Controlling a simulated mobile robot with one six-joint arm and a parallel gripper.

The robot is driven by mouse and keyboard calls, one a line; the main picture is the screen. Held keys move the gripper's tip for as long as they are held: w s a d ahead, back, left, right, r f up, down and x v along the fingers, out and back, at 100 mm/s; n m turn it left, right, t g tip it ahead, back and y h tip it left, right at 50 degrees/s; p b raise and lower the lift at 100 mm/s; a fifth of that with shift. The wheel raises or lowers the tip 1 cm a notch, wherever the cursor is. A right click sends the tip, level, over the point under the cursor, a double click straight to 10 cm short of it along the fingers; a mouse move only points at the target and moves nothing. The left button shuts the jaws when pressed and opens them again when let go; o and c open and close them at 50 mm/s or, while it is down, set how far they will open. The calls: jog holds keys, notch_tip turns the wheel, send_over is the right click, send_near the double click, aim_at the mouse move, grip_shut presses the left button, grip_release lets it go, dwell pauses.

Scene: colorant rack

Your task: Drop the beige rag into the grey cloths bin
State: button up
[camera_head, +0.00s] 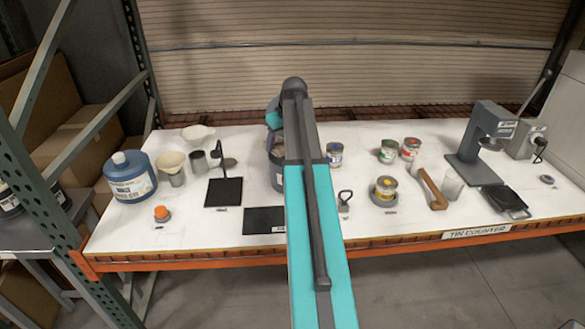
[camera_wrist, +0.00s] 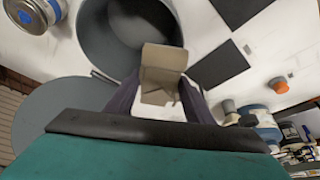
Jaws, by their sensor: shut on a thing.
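The beige rag (camera_wrist: 163,58) shows in the wrist view as a folded, boxy piece between the dark fingers of my gripper (camera_wrist: 161,90), which is shut on it. The grey cloths bin (camera_wrist: 97,36) is a round, open container with a dark inside, just beyond the rag in the wrist view. The rag overlaps the bin's near rim in that picture; its height above the bin is hard to tell. In the head view the bin (camera_head: 276,175) stands on the white counter, partly hidden behind my arm. My gripper and the rag are mostly hidden there.
A black plate on a stand (camera_head: 225,191) and a dark mat (camera_head: 264,220) lie left of the bin. A blue-labelled tin (camera_head: 335,155) stands to its right. A blue jug (camera_head: 130,177) stands far left, and a grey machine (camera_head: 480,145) far right. A grey disc (camera_wrist: 50,115) lies beside the bin.

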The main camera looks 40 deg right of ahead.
jog(key=s+d+r, duration=0.1)
jog(key=s+d, duration=0.1)
jog(key=d, duration=0.5)
jog(key=shift+s+d+r+p, duration=0.15)
jog(key=shift+s+r+p, duration=0.25)
jog(key=shift+p, duration=0.05)
jog(key=shift+f, duration=0.1)
jog(key=shift+f+b, duration=1.35)
jog(key=shift+f, duration=1.55)
jog(key=o, duration=1.1)
jog(key=shift+c, duration=0.2)
jog(key=shift+r, duration=0.1)
